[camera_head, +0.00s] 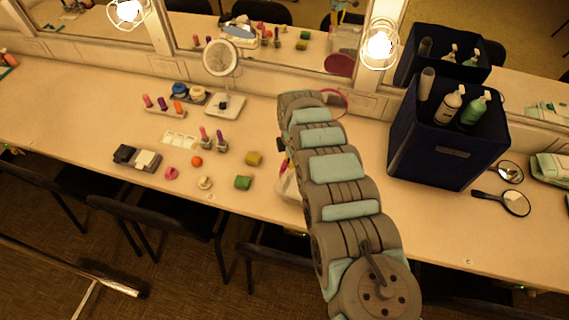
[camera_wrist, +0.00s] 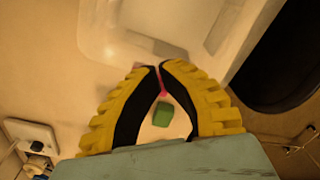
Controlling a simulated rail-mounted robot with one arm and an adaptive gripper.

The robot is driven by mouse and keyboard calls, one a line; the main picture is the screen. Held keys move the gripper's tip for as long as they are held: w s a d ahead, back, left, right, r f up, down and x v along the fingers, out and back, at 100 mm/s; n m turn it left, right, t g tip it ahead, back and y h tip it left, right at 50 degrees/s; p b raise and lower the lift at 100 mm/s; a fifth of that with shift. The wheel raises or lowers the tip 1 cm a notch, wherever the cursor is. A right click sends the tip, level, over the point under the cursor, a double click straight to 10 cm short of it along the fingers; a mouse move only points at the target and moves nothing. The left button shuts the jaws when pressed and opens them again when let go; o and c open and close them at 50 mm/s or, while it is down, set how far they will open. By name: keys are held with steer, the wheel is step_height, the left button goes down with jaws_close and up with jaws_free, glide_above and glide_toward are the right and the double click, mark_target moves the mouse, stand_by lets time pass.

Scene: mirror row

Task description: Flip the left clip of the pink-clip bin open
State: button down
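The bin is a pale translucent box (camera_wrist: 150,25) at the top of the wrist view. In the head view only a small part of the bin (camera_head: 289,187) shows at the left of my arm, and my arm hides the rest. A small pink piece, seemingly a clip (camera_wrist: 163,90), shows just behind my fingertips; I cannot tell whether they touch it. My gripper (camera_wrist: 157,69) has its two yellow, black-lined fingers brought together at the tips, beside the bin's edge. I see nothing clearly held.
A green block (camera_wrist: 162,114) shows between my fingers. A dark blue organizer (camera_head: 450,140) with bottles stands right of my arm. Hand mirrors (camera_head: 515,202) lie at right. Lit wall mirrors border the back.

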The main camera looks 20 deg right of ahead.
steer(key=shift+f+b, duration=0.8)
steer(key=shift+f, duration=0.4)
steer(key=shift+w+a+f+b, duration=0.25)
steer(key=shift+w+a+b, duration=0.5)
steer(key=shift+b, duration=0.6)
steer(key=shift+w+a+f+b, duration=0.2)
steer(key=shift+w+a+b, duration=0.5)
steer(key=shift+b, duration=0.6)
steer(key=shift+s+r, duration=0.15)
steer(key=shift+r, duration=0.05)
steer(key=shift+s+d+r+p, duration=0.15)
steer(key=shift+r+p, duration=1.35)
steer(key=shift+s+d+r+p, duration=0.1)
steer(key=shift+d+r+p, duration=0.05)
steer(key=shift+r+p, duration=1.35)
